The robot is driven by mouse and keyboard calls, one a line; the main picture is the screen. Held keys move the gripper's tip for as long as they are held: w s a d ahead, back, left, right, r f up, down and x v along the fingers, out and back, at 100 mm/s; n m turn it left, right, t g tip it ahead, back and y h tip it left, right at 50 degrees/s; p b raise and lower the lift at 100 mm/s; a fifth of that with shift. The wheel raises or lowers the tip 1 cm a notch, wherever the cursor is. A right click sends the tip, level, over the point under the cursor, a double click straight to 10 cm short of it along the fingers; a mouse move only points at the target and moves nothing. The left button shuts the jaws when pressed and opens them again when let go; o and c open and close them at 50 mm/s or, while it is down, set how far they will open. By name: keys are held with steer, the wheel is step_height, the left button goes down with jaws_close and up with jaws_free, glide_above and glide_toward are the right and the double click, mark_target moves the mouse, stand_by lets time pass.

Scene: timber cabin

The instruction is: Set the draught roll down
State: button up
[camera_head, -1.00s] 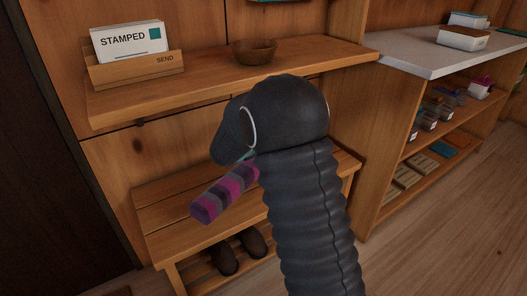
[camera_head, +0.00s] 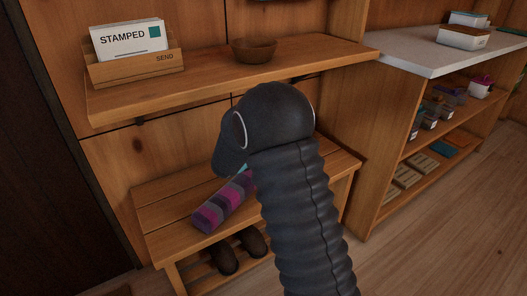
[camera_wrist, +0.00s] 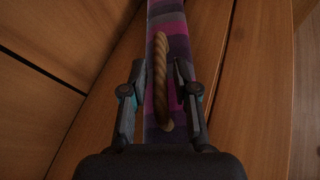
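The draught roll (camera_head: 222,206), striped purple, pink and grey, lies on the slatted bench (camera_head: 170,194) in the head view. My arm hides its far end. In the wrist view the roll (camera_wrist: 178,45) runs lengthwise under my gripper (camera_wrist: 161,75), and its brown rope handle (camera_wrist: 162,80) stands up between the fingers. The fingers are apart, with a gap visible on each side of the handle. In the head view my arm hides the fingers.
A shelf (camera_head: 210,82) above the bench holds a letter box (camera_head: 135,70) marked SEND and a wooden bowl (camera_head: 254,50). Brown shoes (camera_head: 225,259) stand beneath the bench. A shelving unit (camera_head: 400,70) is at the right. The bench's left end is clear.

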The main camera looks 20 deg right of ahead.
steer(key=shift+r, duration=0.1)
steer(key=shift+a+r, duration=0.1)
steer(key=v, duration=1.1)
steer(key=shift+s+a+r, duration=0.15)
steer(key=shift+s, duration=0.1)
steer(key=s+d+r+m+g+y, duration=0.1)
steer(key=s+d+r+m+g, duration=0.2)
steer(key=s+d+m, duration=0.5)
steer(key=s+d+r+m+g+y, duration=0.15)
steer(key=s+r+m, duration=0.35)
steer(key=s, duration=0.7)
steer(key=s+a+m+y, duration=0.3)
steer(key=s+m, duration=0.2)
steer(key=s, duration=0.2)
steer(key=s+a+m+y, duration=0.3)
steer(key=s+m, duration=0.3)
steer(key=s, duration=0.2)
steer(key=shift+a+r+m+y, duration=0.3)
steer(key=shift+a+y, duration=0.05)
steer(key=shift+y, duration=0.2)
steer(key=shift+s+t, duration=0.1)
steer(key=shift+t, duration=0.15)
